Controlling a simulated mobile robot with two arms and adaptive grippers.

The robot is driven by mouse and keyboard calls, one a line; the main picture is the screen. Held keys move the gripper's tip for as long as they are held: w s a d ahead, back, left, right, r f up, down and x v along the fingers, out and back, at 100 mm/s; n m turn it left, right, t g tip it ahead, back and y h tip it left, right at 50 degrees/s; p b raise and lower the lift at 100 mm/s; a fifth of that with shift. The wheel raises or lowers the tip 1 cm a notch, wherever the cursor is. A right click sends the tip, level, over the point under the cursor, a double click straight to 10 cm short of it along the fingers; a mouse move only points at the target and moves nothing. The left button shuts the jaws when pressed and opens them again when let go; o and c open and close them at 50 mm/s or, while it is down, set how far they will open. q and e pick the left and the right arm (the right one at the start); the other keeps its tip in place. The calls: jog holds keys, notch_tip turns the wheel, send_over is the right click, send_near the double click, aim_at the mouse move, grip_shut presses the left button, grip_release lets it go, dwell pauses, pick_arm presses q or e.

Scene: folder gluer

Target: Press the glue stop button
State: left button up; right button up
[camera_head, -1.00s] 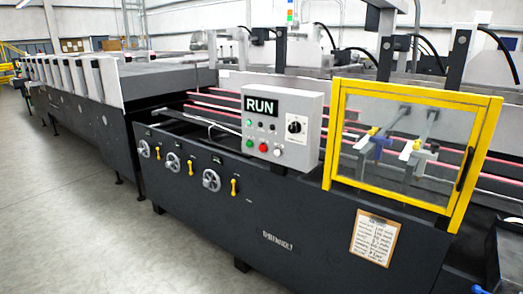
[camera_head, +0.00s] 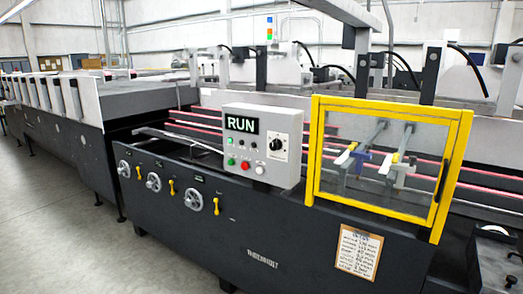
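A grey control box (camera_head: 262,145) stands on the front edge of the dark folder gluer (camera_head: 200,225). Its display (camera_head: 241,124) reads RUN. A rotary knob (camera_head: 276,144) sits on a white plate at the right of the box. Labels are too small to read, so I cannot tell which is the glue stop button. Neither of my grippers is in view.
A yellow-framed clear guard (camera_head: 316,150) stands right of the box, with glue heads behind it. Handwheels (camera_head: 194,201) and yellow levers (camera_head: 216,206) stick out of the front panel. A paper notice (camera_head: 359,252) hangs at the lower right. The floor (camera_head: 50,235) at left is clear.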

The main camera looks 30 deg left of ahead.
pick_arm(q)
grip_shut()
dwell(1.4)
